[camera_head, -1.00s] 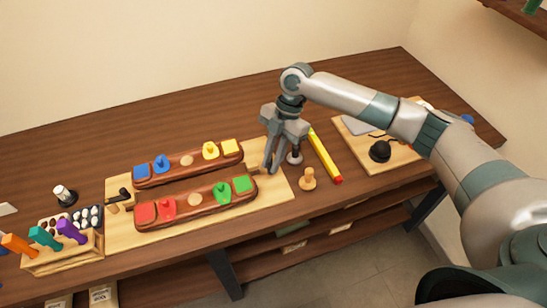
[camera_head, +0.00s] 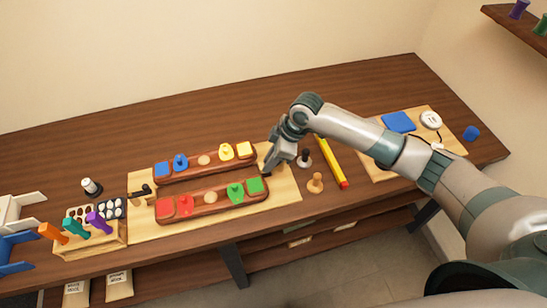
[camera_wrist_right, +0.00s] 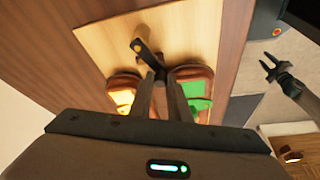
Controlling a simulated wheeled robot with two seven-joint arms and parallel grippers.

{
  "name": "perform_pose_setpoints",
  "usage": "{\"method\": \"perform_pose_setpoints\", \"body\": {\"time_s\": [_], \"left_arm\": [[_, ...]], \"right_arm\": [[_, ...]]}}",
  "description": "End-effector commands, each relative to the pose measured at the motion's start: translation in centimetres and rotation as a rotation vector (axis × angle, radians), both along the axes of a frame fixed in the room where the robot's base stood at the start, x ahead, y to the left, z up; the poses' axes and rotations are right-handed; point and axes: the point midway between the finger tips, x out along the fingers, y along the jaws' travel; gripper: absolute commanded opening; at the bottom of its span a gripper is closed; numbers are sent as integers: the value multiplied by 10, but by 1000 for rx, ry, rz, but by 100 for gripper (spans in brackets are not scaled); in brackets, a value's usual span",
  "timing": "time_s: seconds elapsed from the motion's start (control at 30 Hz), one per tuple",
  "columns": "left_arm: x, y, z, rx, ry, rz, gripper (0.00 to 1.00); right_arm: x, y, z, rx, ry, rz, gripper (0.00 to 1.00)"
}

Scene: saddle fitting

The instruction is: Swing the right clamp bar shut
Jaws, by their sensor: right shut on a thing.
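My right gripper (camera_head: 268,172) is down at the right end of the wooden board (camera_head: 288,190). In the right wrist view its fingers (camera_wrist_right: 159,88) are shut on the right clamp bar (camera_wrist_right: 148,58), a short dark bar with a brass-coloured knob. The bar points towards the gap between two red-brown wooden bars. The back one (camera_head: 190,175) carries blue and yellow pieces, the front one (camera_head: 212,206) red and green pieces. The left clamp (camera_head: 141,193) is black, at the board's left end. My left gripper (camera_wrist_right: 273,68) shows in the right wrist view, open and empty, beyond the board.
A peg (camera_head: 315,183), a black-topped post (camera_head: 304,158) and a yellow bar (camera_head: 331,162) stand or lie right of the board. A rack with coloured handles (camera_head: 90,238) is at left. A second board (camera_head: 445,128) lies at far right, partly behind my arm.

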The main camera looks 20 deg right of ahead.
Motion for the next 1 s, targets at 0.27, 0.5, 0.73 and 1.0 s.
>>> {"method": "perform_pose_setpoints", "body": {"time_s": [0.27,0.5,0.73,1.0], "left_arm": [[0,0,10,0,0,0,35],[0,0,10,0,0,0,35],[0,0,10,0,0,0,35],[0,0,10,0,0,0,35]], "right_arm": [[12,6,2,3,-3,-241,0],[19,7,1,2,-3,-376,0],[21,7,1,2,-3,-431,0],[22,7,2,2,-3,-438,0]]}}
